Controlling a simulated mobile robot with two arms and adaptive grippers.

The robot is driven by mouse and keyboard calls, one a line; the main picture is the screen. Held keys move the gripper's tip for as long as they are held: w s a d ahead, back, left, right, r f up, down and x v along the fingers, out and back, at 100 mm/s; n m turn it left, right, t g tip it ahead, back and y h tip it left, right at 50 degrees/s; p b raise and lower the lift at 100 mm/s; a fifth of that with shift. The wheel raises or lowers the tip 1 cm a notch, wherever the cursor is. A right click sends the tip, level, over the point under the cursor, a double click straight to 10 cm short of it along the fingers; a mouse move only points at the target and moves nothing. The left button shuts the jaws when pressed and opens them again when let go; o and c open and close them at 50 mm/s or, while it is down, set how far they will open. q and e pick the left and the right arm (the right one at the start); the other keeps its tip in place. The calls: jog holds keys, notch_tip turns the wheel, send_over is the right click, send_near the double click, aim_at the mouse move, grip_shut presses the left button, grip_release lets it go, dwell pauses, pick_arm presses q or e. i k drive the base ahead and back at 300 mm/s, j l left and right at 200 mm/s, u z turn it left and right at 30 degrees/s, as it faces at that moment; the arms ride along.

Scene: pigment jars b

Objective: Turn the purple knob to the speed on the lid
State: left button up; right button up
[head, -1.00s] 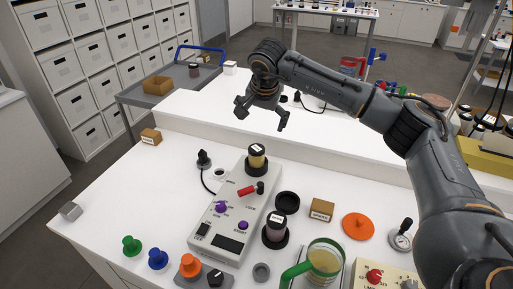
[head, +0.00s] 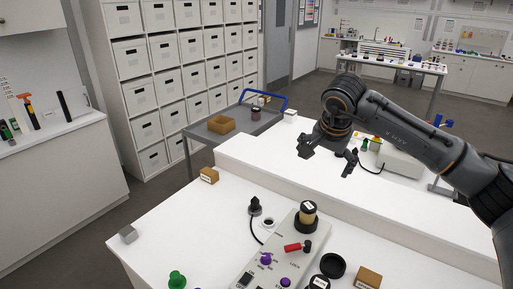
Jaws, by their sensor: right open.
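The purple knob (head: 266,258) sits on the light grey machine (head: 272,270) at the bottom of the head view, beside small printed marks. A second purple knob or button (head: 285,282) is lower right on the same panel. A jar with a black lid (head: 308,207) stands in the machine's far end; its pale lid label is too small to read. A red-handled lever (head: 293,247) lies between jar and knob. My right gripper (head: 328,164) is open and empty, above the raised back ledge, well beyond the machine. My left gripper is not in view.
A black plug (head: 255,206) with a cable stands left of the machine. A black ring (head: 332,265), a cardboard block (head: 367,278), a green knob (head: 177,279) and a grey cube (head: 128,234) are around it. The table's left part is mostly clear.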

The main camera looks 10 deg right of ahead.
aim_at(265, 259)
jog(key=k+j, duration=0.5)
jog(key=k, duration=0.15)
jog(key=k+j, duration=0.5)
jog(key=k, duration=0.2)
